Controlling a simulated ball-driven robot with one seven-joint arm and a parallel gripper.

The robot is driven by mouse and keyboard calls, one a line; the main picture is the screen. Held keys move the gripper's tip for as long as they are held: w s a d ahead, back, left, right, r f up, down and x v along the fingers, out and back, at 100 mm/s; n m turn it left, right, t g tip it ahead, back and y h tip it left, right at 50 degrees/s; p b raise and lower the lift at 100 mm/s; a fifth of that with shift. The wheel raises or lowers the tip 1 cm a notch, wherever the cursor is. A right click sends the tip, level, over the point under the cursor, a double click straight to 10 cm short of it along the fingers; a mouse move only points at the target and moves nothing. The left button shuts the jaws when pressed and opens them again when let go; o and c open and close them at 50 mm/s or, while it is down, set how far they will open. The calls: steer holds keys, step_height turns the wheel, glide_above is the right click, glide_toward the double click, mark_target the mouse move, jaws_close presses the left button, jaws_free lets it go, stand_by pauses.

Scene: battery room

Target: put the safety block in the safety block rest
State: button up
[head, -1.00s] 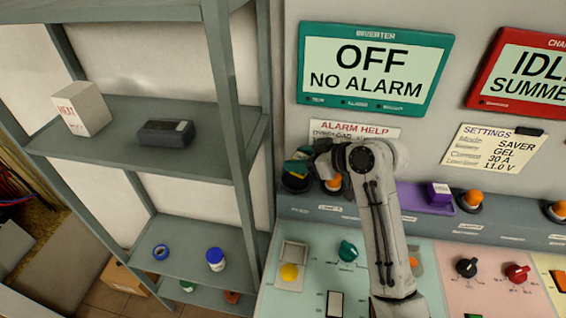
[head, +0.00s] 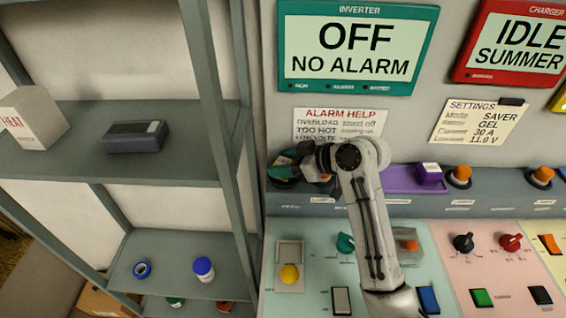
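My gripper (head: 303,160) is at the left end of the grey ledge below the alarm help sign, seen side-on and small. A small dark green block (head: 285,162) with an orange-yellow mark is at its fingertips, over a dark round holder (head: 284,182) on the ledge. I cannot tell if the fingers grip this block or if it touches the holder. A purple block (head: 429,175) with a pale top label sits at the right end of a purple tray (head: 400,184) on the same ledge. No label readable here names the safety block or its rest.
Orange knobs (head: 460,175) stand along the ledge. The sloping panel below carries a yellow button (head: 289,274), a teal knob (head: 345,243) and several other controls. A grey shelf (head: 180,170) at left holds a white box (head: 35,118) and a dark device (head: 135,136).

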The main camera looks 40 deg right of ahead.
steer(key=shift+o, duration=0.5)
steer(key=shift+r, duration=0.15)
steer(key=shift+s+r, duration=0.15)
steer(key=shift+r, duration=0.05)
steer(key=p+v, duration=0.5)
steer(key=v, duration=0.6)
steer(key=shift+s+d+p, duration=0.2)
steer(key=shift+s+p, duration=0.1)
steer(key=shift+s, duration=0.05)
